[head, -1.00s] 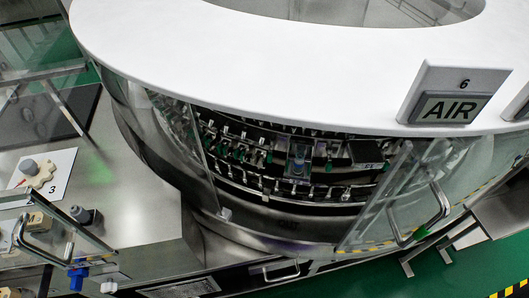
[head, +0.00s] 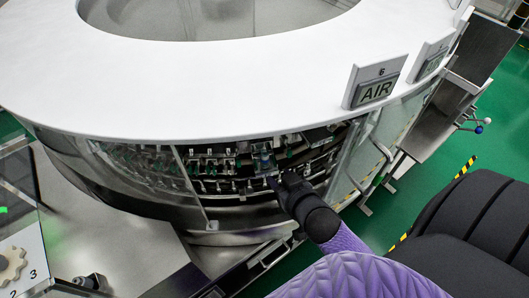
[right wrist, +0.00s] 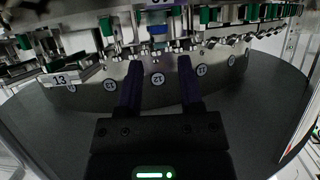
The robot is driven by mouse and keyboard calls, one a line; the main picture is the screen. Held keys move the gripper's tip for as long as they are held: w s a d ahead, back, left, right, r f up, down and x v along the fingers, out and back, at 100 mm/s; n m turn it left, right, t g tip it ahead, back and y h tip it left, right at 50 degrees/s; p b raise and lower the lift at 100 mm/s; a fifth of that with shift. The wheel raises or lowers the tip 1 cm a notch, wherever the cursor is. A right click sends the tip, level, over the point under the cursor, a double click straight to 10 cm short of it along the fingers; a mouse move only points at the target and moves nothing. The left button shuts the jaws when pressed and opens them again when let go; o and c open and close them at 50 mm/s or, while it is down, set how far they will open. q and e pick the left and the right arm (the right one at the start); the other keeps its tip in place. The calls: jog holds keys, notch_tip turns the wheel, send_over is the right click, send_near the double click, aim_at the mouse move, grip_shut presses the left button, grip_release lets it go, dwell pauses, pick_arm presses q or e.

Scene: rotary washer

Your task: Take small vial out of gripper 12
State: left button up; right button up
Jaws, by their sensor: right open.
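The rotary washer (head: 110,185) is a large round machine with a white ring top and a row of metal clamps inside its open front. A small clear vial with a bluish tint (head: 263,160) sits among the clamps in the head view. In the right wrist view the vial (right wrist: 157,22) is at the top, above the round number plate that appears to read 12 (right wrist: 157,79). My right gripper (head: 274,182) reaches into the opening; in the wrist view (right wrist: 157,62) its fingers are spread, empty, and point at that clamp, below the vial. My left gripper is out of view.
A glass door (head: 352,165) stands open to the right of my right arm. Neighbouring clamps with green parts (right wrist: 208,15) crowd both sides. A plate marked 13 (right wrist: 62,78) is at left. An AIR sign (head: 376,90) stands on the white rim.

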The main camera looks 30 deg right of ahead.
aim_at(266, 156)
jog(key=b+x, duration=0.1)
jog(key=x, duration=0.2)
jog(key=r+b+x, duration=0.1)
jog(key=x, duration=0.2)
jog(key=b+x, duration=0.1)
jog(key=x, duration=0.2)
jog(key=shift+w+d+r, duration=0.2)
jog(key=shift+w+r, duration=0.05)
jog(key=shift+w, duration=0.5)
grip_shut()
jog(key=shift+s, duration=0.1)
